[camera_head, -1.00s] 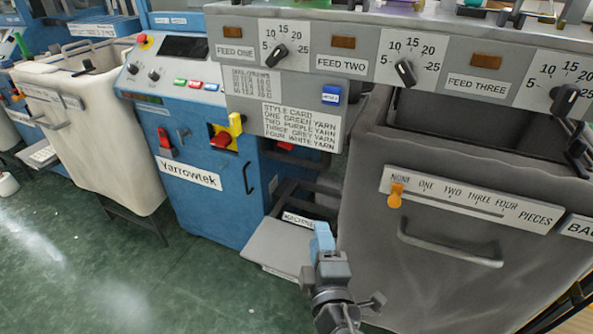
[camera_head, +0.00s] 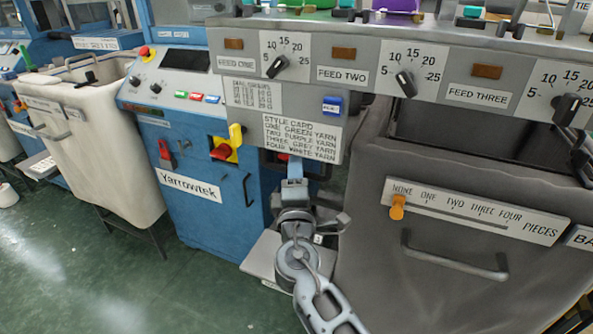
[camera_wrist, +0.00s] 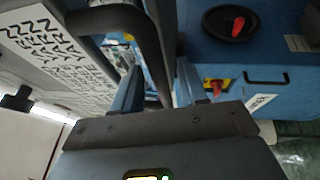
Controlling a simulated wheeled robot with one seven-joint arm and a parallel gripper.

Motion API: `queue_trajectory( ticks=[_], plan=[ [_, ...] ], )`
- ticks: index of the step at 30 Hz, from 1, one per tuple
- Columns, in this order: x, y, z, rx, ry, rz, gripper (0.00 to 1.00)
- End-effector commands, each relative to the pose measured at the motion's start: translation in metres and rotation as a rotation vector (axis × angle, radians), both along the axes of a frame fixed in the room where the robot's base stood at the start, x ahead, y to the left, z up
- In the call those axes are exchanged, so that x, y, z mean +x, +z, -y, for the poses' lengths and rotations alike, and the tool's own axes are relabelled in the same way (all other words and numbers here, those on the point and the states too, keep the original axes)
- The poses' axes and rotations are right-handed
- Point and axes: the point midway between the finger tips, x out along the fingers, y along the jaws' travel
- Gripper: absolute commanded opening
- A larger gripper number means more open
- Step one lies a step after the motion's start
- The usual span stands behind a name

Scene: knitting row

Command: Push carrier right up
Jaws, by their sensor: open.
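I cannot single out the carrier with certainty. In the head view my gripper (camera_head: 294,168) points upward in the gap between the blue Yarrowtek machine (camera_head: 205,225) and the grey bin (camera_head: 365,270), just below the feed panel (camera_head: 250,130). In the wrist view my gripper (camera_wrist: 158,88) is open, with a blue finger on each side. A dark curved bar (camera_wrist: 152,45) appears to run between the fingers; I cannot tell whether it touches them. A red handle (camera_wrist: 238,26) on a black round base shows at the upper right of the wrist view.
The feed panel with dials overhangs the gap. The grey bin, with a handle (camera_head: 455,262) and an orange slider (camera_head: 397,207), stands close on the right. A red-and-yellow switch (camera_head: 224,149) sticks out on the left. Green floor (camera_head: 70,270) is open at the lower left.

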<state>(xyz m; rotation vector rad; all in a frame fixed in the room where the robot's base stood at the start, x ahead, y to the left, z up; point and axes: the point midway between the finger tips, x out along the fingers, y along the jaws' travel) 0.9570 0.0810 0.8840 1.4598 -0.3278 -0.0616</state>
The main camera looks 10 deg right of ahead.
Motion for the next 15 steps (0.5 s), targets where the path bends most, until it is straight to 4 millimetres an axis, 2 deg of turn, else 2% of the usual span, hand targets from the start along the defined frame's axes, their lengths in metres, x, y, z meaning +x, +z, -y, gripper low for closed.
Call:
queue_trajectory(
  ticks=[11, 15],
  plan=[
    [0.0065, 0.0006, 0.0018, 0.0, 0.001, -0.001, 0.42],
    [0.0064, 0.0006, 0.0016, 0.0, 0.001, -0.001, 0.29]
  ],
)
